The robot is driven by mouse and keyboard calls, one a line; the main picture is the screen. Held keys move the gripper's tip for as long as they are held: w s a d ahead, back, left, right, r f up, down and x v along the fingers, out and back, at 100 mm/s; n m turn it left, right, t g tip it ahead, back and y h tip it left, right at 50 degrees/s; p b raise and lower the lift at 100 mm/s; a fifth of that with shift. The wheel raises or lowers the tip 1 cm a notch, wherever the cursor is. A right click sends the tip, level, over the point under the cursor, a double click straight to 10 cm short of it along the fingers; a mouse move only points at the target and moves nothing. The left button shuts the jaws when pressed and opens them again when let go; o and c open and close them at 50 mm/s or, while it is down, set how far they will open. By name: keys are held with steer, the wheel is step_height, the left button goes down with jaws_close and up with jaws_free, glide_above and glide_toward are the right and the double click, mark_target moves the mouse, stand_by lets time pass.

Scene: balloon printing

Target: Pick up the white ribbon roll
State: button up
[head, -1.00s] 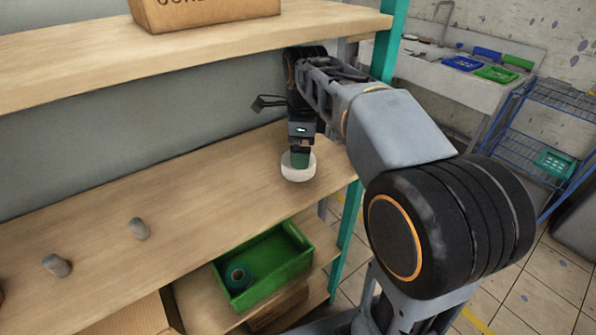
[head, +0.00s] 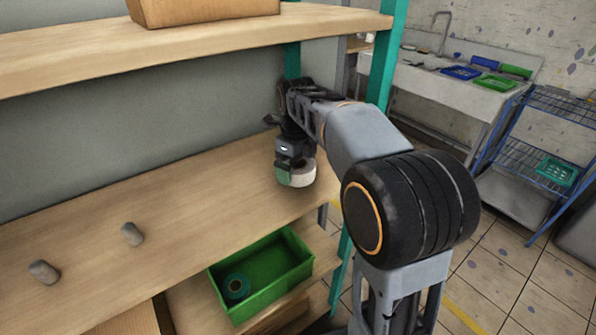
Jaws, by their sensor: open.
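The white ribbon roll (head: 300,178) is on the middle wooden shelf near its right end. My gripper (head: 286,176) is directly over and against it, pointing down, with a green fingertip in front of the roll's left side. The jaws are open. The far finger and the roll's back part are hidden, so I cannot tell whether the fingers straddle the roll's wall.
Two small grey cylinders, one upright (head: 132,234) and one tilted (head: 44,272), stand on the shelf (head: 200,210) at left. A green crate (head: 290,280) holding a teal roll (head: 236,287) is below. A teal post (head: 384,60) is close to my arm.

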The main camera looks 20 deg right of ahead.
steer(key=shift+f, duration=0.3)
steer(key=c, duration=0.7)
steer(key=shift+o, duration=0.2)
steer(key=shift+r, duration=0.15)
